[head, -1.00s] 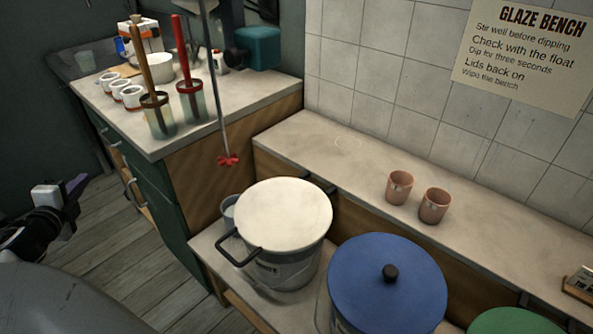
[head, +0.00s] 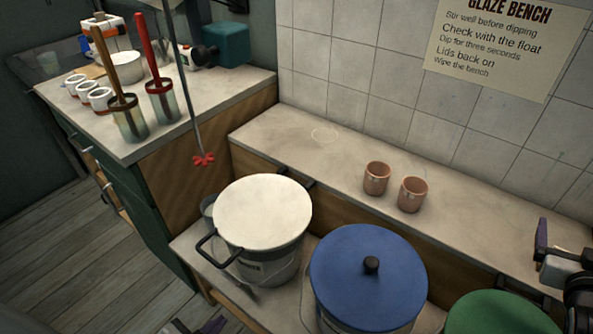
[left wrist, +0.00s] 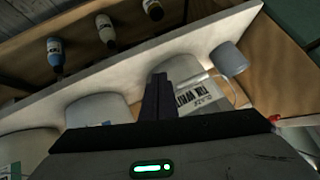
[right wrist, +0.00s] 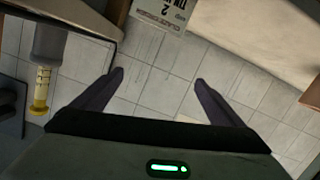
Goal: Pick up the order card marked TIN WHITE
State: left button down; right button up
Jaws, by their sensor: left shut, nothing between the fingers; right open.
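In the right wrist view a pale card (right wrist: 160,13) with partly cropped dark print, "TIN W…" and a "2", shows at the top edge, beyond my fingertips. My right gripper (right wrist: 158,78) is open, its fingers apart with nothing between them. It also shows at the right edge of the head view (head: 556,252), above the ledge; I cannot make out the card there. My left gripper (left wrist: 160,96) is shut and empty. Behind its tips is a pale container's label (left wrist: 206,95) reading "TIN WHIT…".
A white-lidded bucket (head: 262,212), a blue-lidded bucket (head: 368,275) and a green lid (head: 500,312) stand before the ledge (head: 300,135). Two pink cups (head: 377,178) stand on it. A yellow-tipped clear cylinder (right wrist: 45,70) is left in the right wrist view.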

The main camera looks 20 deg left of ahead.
jog(key=s+d+f+m+g+y, duration=0.1)
jog(key=s+d+f+m, duration=0.15)
jog(key=s+f, duration=0.4)
jog(key=x, duration=0.7)
jog(key=f+b+x, duration=0.1)
jog(key=x, duration=0.2)
jog(key=shift+w+f, duration=0.15)
jog(key=shift+f, duration=0.05)
pick_arm(q)
jog(key=d+n+h, duration=0.2)
jog(key=d+h, duration=0.1)
jog(key=d, duration=1)
jog(key=shift+f+g, duration=0.3)
jog(key=shift+g, duration=0.1)
jog(key=shift+s, duration=0.1)
pick_arm(e)
jog(key=c, duration=1.1)
jog(key=shift+r, duration=0.1)
jog(key=shift+c, duration=0.2)
